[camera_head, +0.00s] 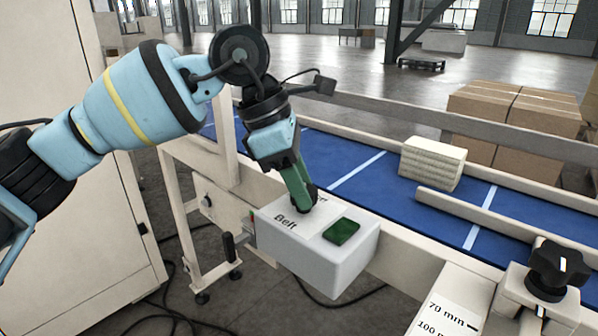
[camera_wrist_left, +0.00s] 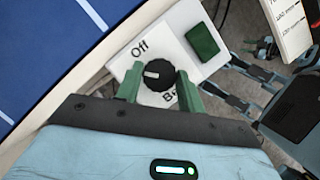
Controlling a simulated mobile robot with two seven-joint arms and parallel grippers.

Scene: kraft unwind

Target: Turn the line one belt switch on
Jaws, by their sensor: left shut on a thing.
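The belt switch is a black round knob (camera_wrist_left: 160,76) on a pale control box (camera_head: 320,258) at the conveyor's near side. The label reads "Off" at the knob's upper left and partly "Belt" below it. A white mark on the knob points to the left in the left wrist view. A dark green rectangular block (camera_head: 342,231) sits beside the label; it also shows in the left wrist view (camera_wrist_left: 203,41). My left gripper (camera_head: 306,205) is shut on the knob, one green finger on each side (camera_wrist_left: 159,84). In the head view it hides the knob.
The blue conveyor belt (camera_head: 375,191) runs behind the box, with a cream block (camera_head: 433,163) on it. A second black knob (camera_head: 556,268) stands at the right near a millimetre scale (camera_head: 447,318). Cardboard boxes (camera_head: 510,125) stand beyond. A pale cabinet (camera_head: 75,235) is at left.

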